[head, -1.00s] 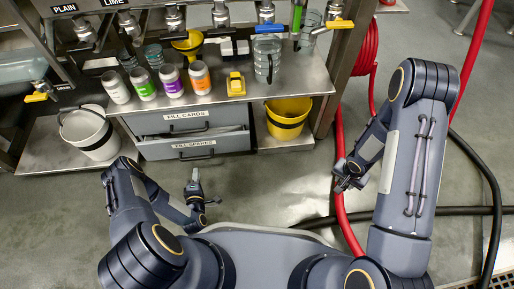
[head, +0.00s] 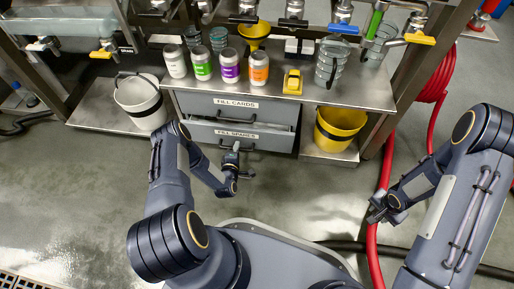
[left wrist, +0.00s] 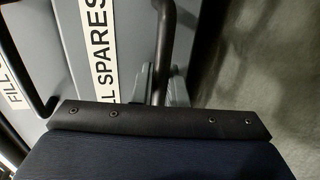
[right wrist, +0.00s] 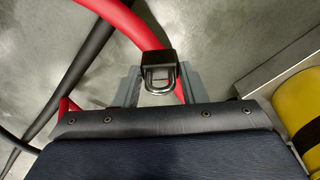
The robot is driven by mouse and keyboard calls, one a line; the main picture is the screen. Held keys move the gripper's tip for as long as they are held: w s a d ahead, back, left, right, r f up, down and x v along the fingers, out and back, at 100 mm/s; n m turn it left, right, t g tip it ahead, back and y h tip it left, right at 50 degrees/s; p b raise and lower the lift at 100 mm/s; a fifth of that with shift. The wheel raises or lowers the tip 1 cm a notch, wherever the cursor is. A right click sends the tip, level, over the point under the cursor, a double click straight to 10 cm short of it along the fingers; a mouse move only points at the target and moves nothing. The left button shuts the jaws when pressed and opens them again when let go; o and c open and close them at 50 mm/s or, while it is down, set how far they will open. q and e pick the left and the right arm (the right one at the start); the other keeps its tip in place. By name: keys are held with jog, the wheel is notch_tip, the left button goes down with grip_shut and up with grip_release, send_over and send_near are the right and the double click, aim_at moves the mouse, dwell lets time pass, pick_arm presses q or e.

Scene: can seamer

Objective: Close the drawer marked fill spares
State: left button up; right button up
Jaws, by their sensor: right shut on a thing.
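The grey fill spares drawer (head: 262,140) is the lower of two under the bench and stands partly pulled out. Its label also shows in the left wrist view (left wrist: 103,50). Its dark bar handle (left wrist: 166,45) runs between the fingers of my left gripper (left wrist: 163,88). In the head view my left gripper (head: 236,150) is at the drawer front, by the handle. Whether the fingers press on the handle is hard to see. My right gripper (head: 380,208) is away to the right, shut on a small black block with a metal loop (right wrist: 159,72).
The fill cards drawer (head: 238,104) above looks shut. A white bucket (head: 140,103) stands left of the drawers and a yellow bucket (head: 337,130) right. Several bottles stand on the bench above. A red hose (head: 372,245) hangs near my right gripper. The floor before the drawers is clear.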

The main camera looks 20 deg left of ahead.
pick_arm(q)
grip_shut()
jog(key=shift+r+x, duration=0.2)
jog(key=shift+x, duration=0.9)
jog(key=shift+r+x, duration=0.25)
jog(key=shift+x, duration=0.8)
jog(key=shift+w, duration=0.1)
jog(key=shift+o, duration=1.2)
grip_release()
jog(key=shift+w, duration=0.1)
jog(key=shift+r, duration=0.1)
